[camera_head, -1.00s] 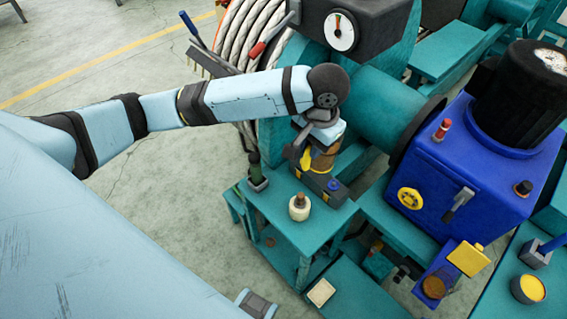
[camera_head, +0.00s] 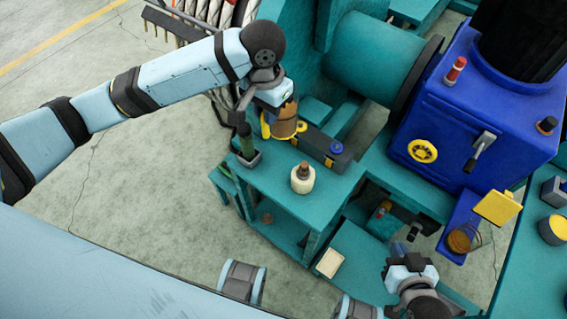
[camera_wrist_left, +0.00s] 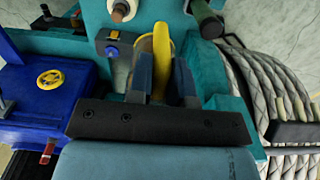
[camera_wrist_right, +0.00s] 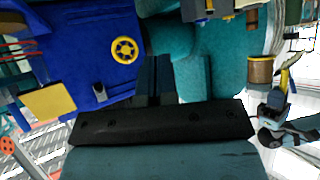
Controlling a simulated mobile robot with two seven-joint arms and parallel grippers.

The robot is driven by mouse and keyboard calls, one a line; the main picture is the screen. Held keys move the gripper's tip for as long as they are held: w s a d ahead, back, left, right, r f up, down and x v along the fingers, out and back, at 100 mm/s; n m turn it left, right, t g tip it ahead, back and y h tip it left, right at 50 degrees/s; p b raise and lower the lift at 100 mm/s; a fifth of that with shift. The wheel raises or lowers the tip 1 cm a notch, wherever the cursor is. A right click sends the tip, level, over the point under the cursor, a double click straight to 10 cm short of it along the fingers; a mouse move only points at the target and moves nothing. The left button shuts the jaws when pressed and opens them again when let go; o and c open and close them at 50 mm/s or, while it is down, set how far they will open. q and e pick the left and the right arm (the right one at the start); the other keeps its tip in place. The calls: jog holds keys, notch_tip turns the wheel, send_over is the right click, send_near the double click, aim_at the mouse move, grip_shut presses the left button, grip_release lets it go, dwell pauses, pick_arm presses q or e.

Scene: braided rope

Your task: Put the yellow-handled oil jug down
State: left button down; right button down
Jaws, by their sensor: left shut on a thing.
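The oil jug (camera_head: 284,122) is a brown cylinder with a yellow handle (camera_head: 266,124). It is upright at the back of the small teal table (camera_head: 268,182), left of the black-and-yellow box; I cannot tell whether its base touches the tabletop. My left gripper (camera_head: 272,104) is above it, shut on its yellow handle. In the left wrist view the handle (camera_wrist_left: 163,50) stands between the fingers and hides much of the jug. The jug (camera_wrist_right: 260,70) also shows in the right wrist view. My right gripper (camera_head: 402,252), its fingers together and empty, is at the lower right.
A black-and-yellow box (camera_head: 322,148), a cream bottle (camera_head: 303,179) and a dark green bottle (camera_head: 246,142) stand on the table around the jug. The blue machine (camera_head: 455,130) is to the right.

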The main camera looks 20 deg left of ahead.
pick_arm(q)
notch_tip(320, 180, down, 20)
jog(key=b, duration=0.4)
jog(key=shift+r+b, duration=0.25)
jog(key=shift+b, duration=0.15)
pick_arm(e)
jog(key=shift+w+a+f+t+y, duration=0.2)
jog(key=shift+a+t+y, duration=0.2)
pick_arm(q)
jog(key=c, duration=1.1)
grip_release()
jog(key=shift+f, duration=0.15)
jog(key=shift+o, duration=0.2)
pick_arm(e)
jog(key=shift+f, duration=0.1)
jog(key=shift+d, duration=0.1)
